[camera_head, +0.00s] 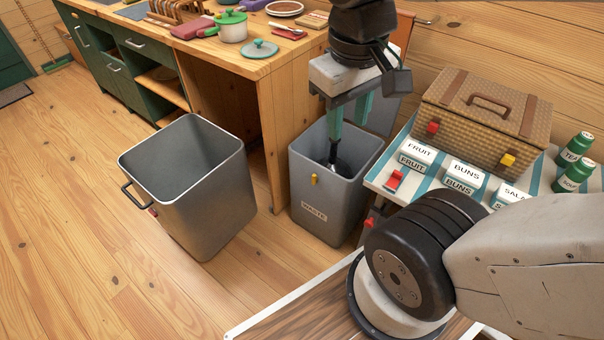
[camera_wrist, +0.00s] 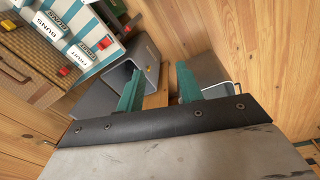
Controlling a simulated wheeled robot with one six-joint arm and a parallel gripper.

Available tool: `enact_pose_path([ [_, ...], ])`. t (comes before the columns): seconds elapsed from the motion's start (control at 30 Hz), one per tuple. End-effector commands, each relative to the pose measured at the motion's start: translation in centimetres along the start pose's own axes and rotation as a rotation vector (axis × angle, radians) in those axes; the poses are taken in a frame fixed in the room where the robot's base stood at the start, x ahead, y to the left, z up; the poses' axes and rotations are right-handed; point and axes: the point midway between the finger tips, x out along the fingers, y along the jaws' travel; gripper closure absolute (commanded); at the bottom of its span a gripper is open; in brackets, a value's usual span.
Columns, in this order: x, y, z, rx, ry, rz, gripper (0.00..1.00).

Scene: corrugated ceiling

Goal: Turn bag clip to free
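The grey bin labelled WASTE (camera_head: 314,213) stands open by the counter's end, with a small yellow clip (camera_head: 314,180) on its front rim. I cannot tell which way this clip is turned. A second, empty grey bin (camera_head: 208,205) stands to its left with a small red clip (camera_head: 153,212) near its handle. My gripper (camera_head: 348,130) points down over the waste bin's opening, fingers apart and empty. A dark rod-like shape shows inside that bin below one finger. In the wrist view my gripper (camera_wrist: 158,72) is open, and the yellow clip (camera_wrist: 149,43) lies beyond the fingers.
A striped stand (camera_head: 377,175) with FRUIT and BUNS labels, a red switch (camera_head: 395,180), a wicker basket (camera_head: 485,110) and green cans (camera_head: 573,175) is on the right. The wooden counter (camera_head: 262,66) is behind the bins. The floor at left is clear.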

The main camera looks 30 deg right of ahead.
Motion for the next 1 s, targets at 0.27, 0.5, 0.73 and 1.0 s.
enact_pose_path([
  [0.27, 3.2, 4.6, -7.2, -0.165, -0.219, 0.256, 0.64],
  [0.5, 8.2, 8.0, -14.4, -0.365, -0.389, 0.473, 0.64],
  [0.73, 15.4, 10.0, -21.1, -0.598, -0.530, 0.655, 0.64],
  [1.0, 27.1, 10.5, -27.3, -0.921, -0.659, 0.828, 0.64],
])
